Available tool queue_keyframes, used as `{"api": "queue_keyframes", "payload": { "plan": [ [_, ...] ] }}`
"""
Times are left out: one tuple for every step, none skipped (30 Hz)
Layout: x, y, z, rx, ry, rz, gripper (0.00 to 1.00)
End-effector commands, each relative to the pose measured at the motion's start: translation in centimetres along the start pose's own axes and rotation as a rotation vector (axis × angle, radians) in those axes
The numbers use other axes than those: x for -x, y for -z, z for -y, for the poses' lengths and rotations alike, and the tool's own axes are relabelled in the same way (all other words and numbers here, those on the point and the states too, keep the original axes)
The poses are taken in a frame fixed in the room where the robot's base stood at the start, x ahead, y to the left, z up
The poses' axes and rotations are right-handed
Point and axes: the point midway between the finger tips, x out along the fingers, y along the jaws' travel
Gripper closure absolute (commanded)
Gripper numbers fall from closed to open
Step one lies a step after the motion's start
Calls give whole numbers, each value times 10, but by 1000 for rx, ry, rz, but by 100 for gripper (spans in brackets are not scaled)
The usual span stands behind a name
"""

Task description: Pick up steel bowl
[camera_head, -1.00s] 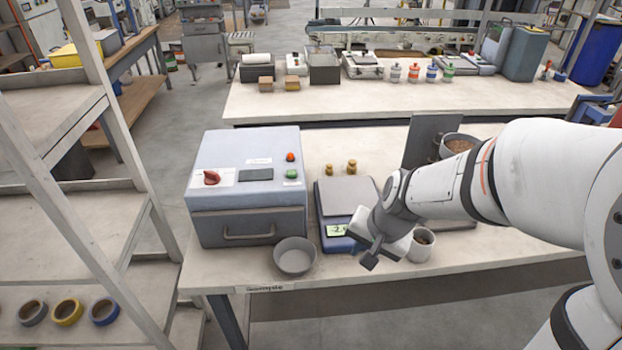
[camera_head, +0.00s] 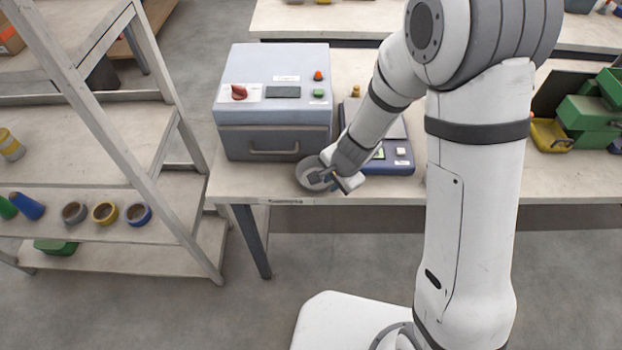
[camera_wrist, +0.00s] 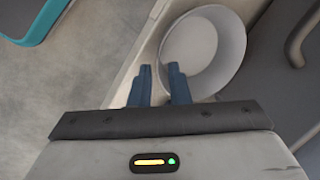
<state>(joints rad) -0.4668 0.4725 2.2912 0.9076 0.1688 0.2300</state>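The steel bowl (camera_head: 303,174) is a round grey bowl at the front edge of the bench, just in front of the blue-grey machine. It also shows in the wrist view (camera_wrist: 207,48), upright and empty, at the upper right. My gripper (camera_head: 320,179) is over the bowl in the head view and hides part of it. In the wrist view its two blue fingers (camera_wrist: 159,72) are apart, with the bowl's near-left rim close to the gap between them. The right finger overlaps the bowl wall; I cannot tell whether it touches.
The blue-grey machine (camera_head: 272,108) with a front handle stands right behind the bowl. A blue scale (camera_head: 398,166) is to the right, partly behind my arm. A shelf rack (camera_head: 100,188) with several tape-like rings stands at left. Floor in front of the bench is clear.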

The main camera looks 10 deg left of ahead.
Motion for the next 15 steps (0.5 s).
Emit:
{"api": "queue_keyframes", "payload": {
  "plan": [
    [-11,0,-2,0,-1,1,84],
    [-14,0,-1,0,-1,1,84],
    [-16,0,-1,0,-1,0,84],
    [-17,0,-1,0,0,0,84],
    [-18,0,-1,0,0,0,84],
    [-18,0,0,1,0,0,84],
    [-18,0,0,1,0,0,84],
    [-18,0,0,1,0,0,84],
    [-17,0,0,1,0,0,84],
    [-17,0,0,1,0,0,84],
    [-17,0,0,1,0,0,84],
    [-17,0,0,1,0,0,85],
    [-17,0,0,1,0,0,87],
    [-17,0,0,1,0,0,90],
    [-17,0,0,1,0,0,93]
  ]
}}
